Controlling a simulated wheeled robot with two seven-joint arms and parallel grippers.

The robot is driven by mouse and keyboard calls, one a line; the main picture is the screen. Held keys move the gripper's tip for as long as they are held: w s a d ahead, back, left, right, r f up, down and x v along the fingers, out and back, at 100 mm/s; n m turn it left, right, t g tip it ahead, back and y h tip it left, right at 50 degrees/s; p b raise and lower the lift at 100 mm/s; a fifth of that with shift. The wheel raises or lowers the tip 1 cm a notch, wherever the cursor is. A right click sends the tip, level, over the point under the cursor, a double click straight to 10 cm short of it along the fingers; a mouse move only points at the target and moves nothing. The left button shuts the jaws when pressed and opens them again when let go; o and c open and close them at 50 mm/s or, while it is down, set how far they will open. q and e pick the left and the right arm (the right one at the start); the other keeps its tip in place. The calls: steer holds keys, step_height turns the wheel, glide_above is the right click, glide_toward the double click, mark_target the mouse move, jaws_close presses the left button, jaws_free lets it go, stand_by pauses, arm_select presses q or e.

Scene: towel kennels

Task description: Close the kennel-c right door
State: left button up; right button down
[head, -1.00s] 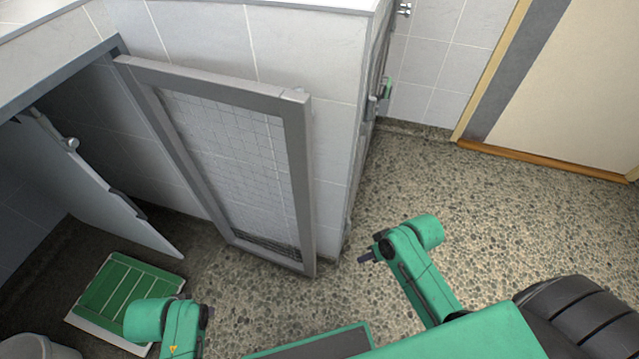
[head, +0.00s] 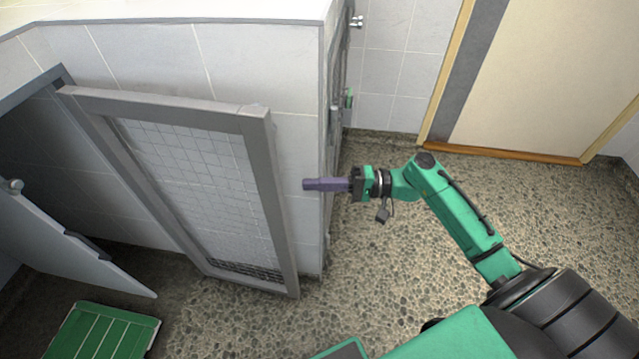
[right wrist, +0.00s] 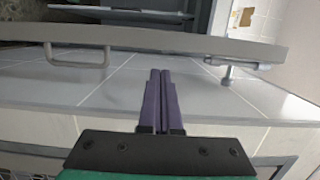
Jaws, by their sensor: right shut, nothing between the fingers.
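The grey-framed mesh door (head: 262,185), which I take to be the kennel-c right door, stands swung open beside the tiled wall, hinged at its far left side. My right gripper (head: 308,184) is shut and empty, its purple fingers pointing left toward the door's free edge, with a small gap in the head view. In the right wrist view the shut fingers (right wrist: 161,75) point at a long grey door edge (right wrist: 130,35) with a loop handle (right wrist: 85,58) and a bolt (right wrist: 238,66). I cannot tell whether they touch. My left gripper is out of view.
A solid grey door panel (head: 75,245) stands open at the left of the dark kennel opening. The tiled wall corner is close by the right gripper. Pebbled floor (head: 400,300) is clear on the right.

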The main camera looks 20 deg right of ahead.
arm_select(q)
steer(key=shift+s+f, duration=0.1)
arm_select(e)
steer(key=x, duration=0.6)
steer(key=shift+a, duration=0.1)
steer(key=shift+s+a, duration=0.1)
